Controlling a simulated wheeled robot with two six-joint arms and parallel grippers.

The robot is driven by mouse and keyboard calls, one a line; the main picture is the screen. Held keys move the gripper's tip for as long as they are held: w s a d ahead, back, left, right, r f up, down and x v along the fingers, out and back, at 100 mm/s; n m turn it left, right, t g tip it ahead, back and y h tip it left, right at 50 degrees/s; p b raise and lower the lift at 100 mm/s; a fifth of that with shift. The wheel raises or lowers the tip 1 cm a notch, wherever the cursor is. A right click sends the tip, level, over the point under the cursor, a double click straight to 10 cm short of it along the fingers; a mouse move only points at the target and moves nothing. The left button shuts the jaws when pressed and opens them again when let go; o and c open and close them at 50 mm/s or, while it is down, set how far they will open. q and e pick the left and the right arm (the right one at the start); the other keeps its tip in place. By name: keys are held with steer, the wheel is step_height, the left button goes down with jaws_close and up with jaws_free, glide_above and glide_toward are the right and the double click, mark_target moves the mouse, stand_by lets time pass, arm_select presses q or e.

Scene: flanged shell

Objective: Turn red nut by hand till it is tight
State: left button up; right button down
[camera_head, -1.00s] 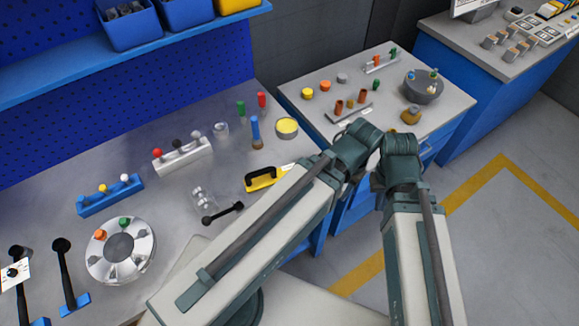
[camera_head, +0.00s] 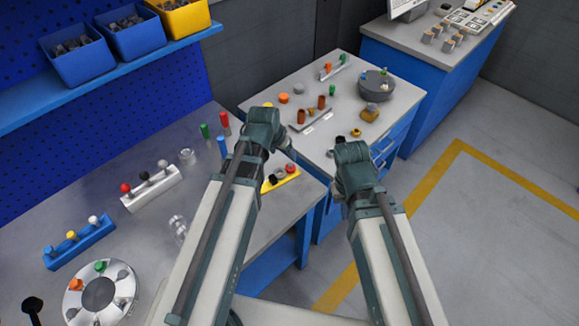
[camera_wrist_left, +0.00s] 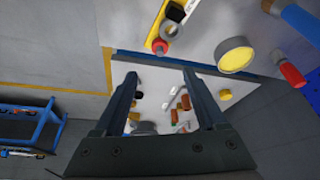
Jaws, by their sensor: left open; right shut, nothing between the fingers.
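Several red pieces show, and I cannot tell which is the task's nut. A red nut (camera_head: 290,168) is at the right end of the yellow rack (camera_head: 271,186) on the bench; it also shows in the left wrist view (camera_wrist_left: 167,31). Another red knob (camera_head: 126,188) tops a peg of the white rack (camera_head: 153,190). A flanged ring (camera_head: 99,294) with an orange and a green nut lies at the lower left. My left gripper (camera_wrist_left: 161,76) is open and empty above the bench's right end. My right arm's wrist (camera_head: 355,165) is beside the cart; its fingers are hidden.
The cart (camera_head: 400,100) at the back right holds a dark round part (camera_head: 376,84) and several small pieces. A blue rack (camera_head: 80,243) stands on the bench. Blue bins (camera_head: 136,34) sit on the shelf. The floor at right is free.

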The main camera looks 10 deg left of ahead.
mark_target(290, 167)
arm_select(q)
steer(key=b+x, duration=1.2)
steer(key=x, duration=0.1)
steer(key=shift+f, duration=0.3)
jaws_close()
